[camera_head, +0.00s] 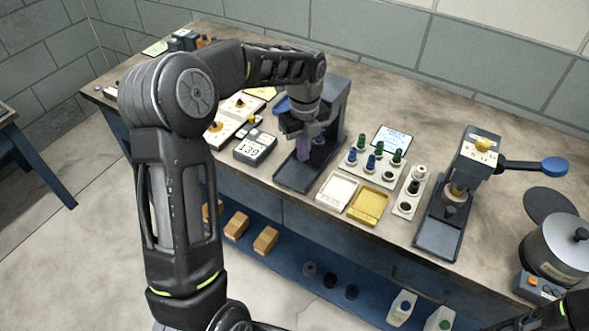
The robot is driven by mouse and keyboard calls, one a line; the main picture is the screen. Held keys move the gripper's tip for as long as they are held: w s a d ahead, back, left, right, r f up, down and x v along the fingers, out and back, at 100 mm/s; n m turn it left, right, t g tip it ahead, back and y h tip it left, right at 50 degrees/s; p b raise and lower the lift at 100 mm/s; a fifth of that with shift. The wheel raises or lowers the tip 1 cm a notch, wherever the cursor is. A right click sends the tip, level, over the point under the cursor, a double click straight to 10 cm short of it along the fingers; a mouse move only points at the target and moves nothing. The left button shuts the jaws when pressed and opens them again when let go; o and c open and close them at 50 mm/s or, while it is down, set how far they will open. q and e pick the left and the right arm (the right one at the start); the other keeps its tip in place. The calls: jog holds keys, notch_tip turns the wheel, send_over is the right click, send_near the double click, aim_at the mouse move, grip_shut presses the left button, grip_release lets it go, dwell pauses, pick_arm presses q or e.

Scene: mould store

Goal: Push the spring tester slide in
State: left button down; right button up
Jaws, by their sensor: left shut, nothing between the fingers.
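A dark bench device with an upright column (337,100) and a low dark slide plate (293,177) stands at the middle of the bench; it seems to be the spring tester. Its slide reaches toward the front edge of the bench. My left gripper (305,152) is shut and empty, pointing down over the slide just in front of the column. I cannot tell whether the fingertips touch the slide. My left arm and gripper hide part of the device and its blue handle (283,105). My right gripper is out of view.
A display box (255,147) stands left of the tester. White (337,191) and yellow (368,207) trays and a rack of green and blue pieces (374,163) are to its right. A second press (470,165) has a blue-knobbed lever (553,167). A round pot (556,250) stands far right.

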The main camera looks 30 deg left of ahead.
pick_arm(q)
jog(key=shift+s+r+p, duration=0.4)
jog(key=shift+s+r, duration=0.6)
jog(key=shift+s, duration=0.25)
jog(key=s+r+p, duration=0.3)
jog(key=r+p, duration=0.1)
jog(key=r, duration=0.3)
jog(key=shift+p, duration=0.3)
dwell(0.4)
